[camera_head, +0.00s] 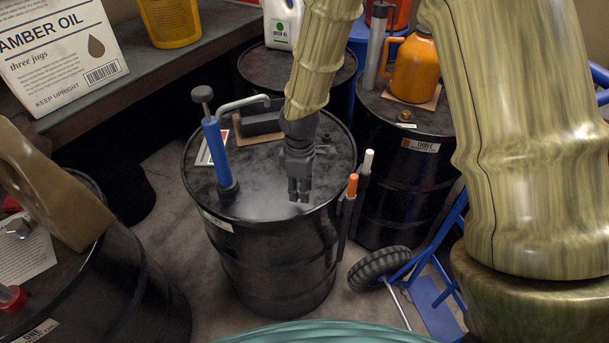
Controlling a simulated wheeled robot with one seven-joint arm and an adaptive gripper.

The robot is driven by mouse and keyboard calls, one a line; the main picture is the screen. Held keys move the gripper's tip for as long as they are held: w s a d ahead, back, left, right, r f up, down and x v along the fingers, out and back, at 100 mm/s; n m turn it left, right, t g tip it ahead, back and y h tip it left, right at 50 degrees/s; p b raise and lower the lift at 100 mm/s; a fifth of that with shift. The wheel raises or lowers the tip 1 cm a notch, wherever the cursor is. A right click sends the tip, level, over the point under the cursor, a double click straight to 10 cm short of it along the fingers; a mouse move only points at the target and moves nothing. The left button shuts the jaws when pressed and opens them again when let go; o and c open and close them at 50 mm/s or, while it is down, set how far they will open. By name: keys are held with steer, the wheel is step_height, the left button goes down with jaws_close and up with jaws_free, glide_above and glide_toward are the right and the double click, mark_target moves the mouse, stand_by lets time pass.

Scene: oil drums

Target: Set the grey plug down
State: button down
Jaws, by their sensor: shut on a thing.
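My gripper (299,193) points down over the top of the middle black drum (275,265), right of the drum's centre. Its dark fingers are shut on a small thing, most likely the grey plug. The fingers hide nearly all of it, and I cannot make out its shape. I cannot tell whether it touches the drum top or hangs just above it.
A blue hand pump (217,152) with a grey spout stands on this drum's left side. Orange and white-capped tubes (351,188) hang at its right rim. Drum three (410,190) bears an orange jug (413,68).

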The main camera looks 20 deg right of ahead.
steer(key=w+d, duration=0.1)
steer(key=w, duration=0.1)
steer(key=w+d+p, duration=0.1)
steer(key=w, duration=0.1)
steer(key=w+d+p, duration=0.1)
steer(key=w, duration=0.1)
steer(key=shift+f, duration=0.35)
steer(key=shift+f+p, duration=0.95)
steer(key=shift+f, duration=0.8)
steer(key=shift+f, duration=0.1)
steer(key=c, duration=1.1)
jaws_free()
steer(key=shift+r+b, duration=2.15)
steer(key=shift+r, duration=4)
